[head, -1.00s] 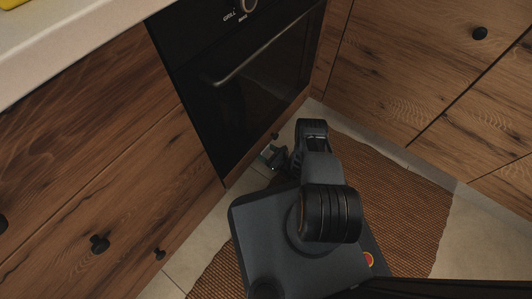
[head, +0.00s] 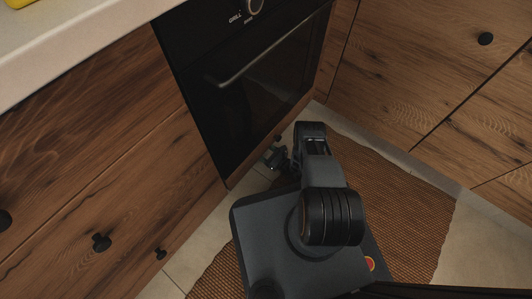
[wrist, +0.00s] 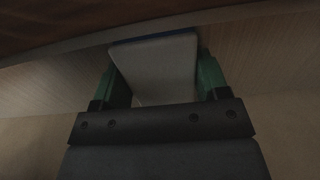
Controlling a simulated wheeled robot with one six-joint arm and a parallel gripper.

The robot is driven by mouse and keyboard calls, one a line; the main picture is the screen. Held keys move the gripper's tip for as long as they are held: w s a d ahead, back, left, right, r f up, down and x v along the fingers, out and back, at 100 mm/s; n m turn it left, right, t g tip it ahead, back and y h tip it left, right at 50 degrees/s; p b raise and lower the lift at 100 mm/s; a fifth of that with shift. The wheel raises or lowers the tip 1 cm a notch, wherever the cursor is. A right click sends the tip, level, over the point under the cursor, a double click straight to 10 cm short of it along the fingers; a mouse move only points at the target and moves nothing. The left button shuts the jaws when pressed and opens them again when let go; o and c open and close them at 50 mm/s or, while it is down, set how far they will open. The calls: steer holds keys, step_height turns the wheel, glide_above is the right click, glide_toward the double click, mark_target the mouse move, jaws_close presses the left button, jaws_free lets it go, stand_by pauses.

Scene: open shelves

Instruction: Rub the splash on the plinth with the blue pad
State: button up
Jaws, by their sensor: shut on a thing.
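My gripper (wrist: 160,72) has green fingers on either side of a pale grey block, the pad (wrist: 154,70), and is shut on it. A thin blue strip shows along the pad's far edge, against or very close to the plinth (wrist: 255,55); I cannot tell if they touch. In the head view my gripper (head: 276,157) is low down beside the foot of the oven, and the pad cannot be made out there. I see no splash in either view; it may be hidden behind the pad.
The black oven (head: 235,90) with its bar handle stands above my gripper. Wooden drawer fronts (head: 100,170) flank it on the left, and wooden cabinets (head: 420,80) stand on the right. A brown woven rug (head: 410,205) lies on the pale tiled floor.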

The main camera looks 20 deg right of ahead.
steer(key=shift+w+d, duration=0.6)
steer(key=shift+d, duration=0.25)
steer(key=shift+w+d, duration=0.55)
steer(key=shift+d, duration=0.25)
steer(key=shift+w, duration=0.1)
steer(key=shift+s+a+p, duration=0.15)
steer(key=shift+s+a, duration=0.2)
steer(key=shift+a, duration=0.3)
steer(key=shift+s+a+p, duration=0.1)
steer(key=shift+s+a, duration=0.25)
steer(key=shift+a, duration=0.25)
steer(key=shift+s+a+p, duration=0.15)
steer(key=shift+s+a, duration=0.2)
steer(key=shift+a, duration=0.3)
steer(key=shift+c, duration=0.3)
steer(key=shift+v, duration=3.15)
steer(key=shift+d, duration=0.1)
